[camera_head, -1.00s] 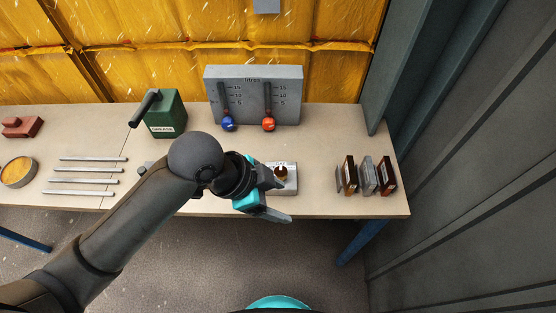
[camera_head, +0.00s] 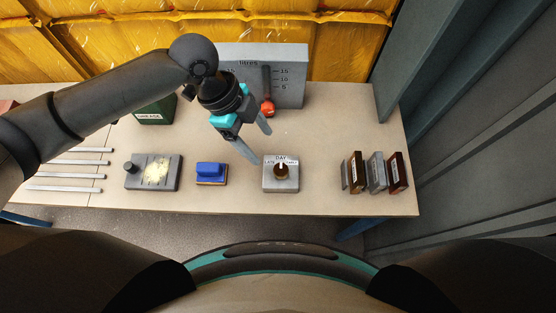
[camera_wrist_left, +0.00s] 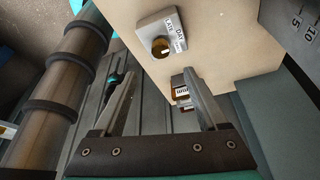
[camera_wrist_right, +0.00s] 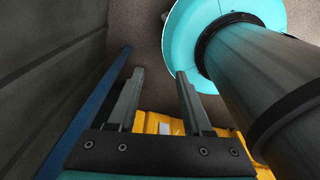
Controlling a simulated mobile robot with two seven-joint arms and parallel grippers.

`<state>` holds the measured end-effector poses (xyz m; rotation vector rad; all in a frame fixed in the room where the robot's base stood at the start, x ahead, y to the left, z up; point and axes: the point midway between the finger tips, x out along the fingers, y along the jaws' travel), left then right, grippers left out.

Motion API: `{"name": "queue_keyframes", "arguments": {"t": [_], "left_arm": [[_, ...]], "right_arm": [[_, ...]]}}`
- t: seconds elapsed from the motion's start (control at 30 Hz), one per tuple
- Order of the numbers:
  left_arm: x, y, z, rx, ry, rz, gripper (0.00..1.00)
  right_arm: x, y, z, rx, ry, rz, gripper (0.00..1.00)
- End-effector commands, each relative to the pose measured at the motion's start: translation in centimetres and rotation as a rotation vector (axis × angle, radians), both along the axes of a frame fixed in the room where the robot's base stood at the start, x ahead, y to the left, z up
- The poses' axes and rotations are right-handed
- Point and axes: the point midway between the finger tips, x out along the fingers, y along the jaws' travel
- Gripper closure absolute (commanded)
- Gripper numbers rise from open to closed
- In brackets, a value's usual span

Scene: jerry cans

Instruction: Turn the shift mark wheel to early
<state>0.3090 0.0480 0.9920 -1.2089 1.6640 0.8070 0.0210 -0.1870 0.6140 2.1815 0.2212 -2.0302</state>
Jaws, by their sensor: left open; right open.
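The shift mark wheel (camera_head: 281,172) is a small brown knob on a grey box (camera_head: 281,187) near the table's front edge. Labels LATE, DAY and EARLY stand around it, and its white mark points up at DAY. The wheel also shows in the left wrist view (camera_wrist_left: 160,47), beyond the fingertips. My left gripper (camera_head: 261,146) is open and empty, above and behind the box, apart from the wheel. My right gripper (camera_wrist_right: 159,73) is open and empty in the right wrist view, away from the table, and does not show in the head view.
Several upright plates (camera_head: 376,173) stand right. A grey litres panel (camera_head: 290,72) with an orange slider knob (camera_head: 268,109) stands behind.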

Motion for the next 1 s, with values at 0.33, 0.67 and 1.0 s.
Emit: {"name": "queue_keyframes", "arguments": {"t": [0.33, 0.67, 1.0], "left_arm": [[-1.0, -2.8, -7.1, 0.0, 0.002, 0.0, 0.25], [-1.3, -4.1, -10.3, 0.0, -0.001, -0.001, 0.25], [-1.3, -4.1, -10.5, 0.001, -0.002, -0.001, 0.29]], "right_arm": [[1.3, -0.1, -0.8, -0.001, -0.021, 0.002, 0.5], [1.7, -0.1, -1.2, 0.0, -0.029, 0.002, 0.5], [1.6, -0.1, -1.2, -0.001, -0.027, 0.003, 0.5]]}}
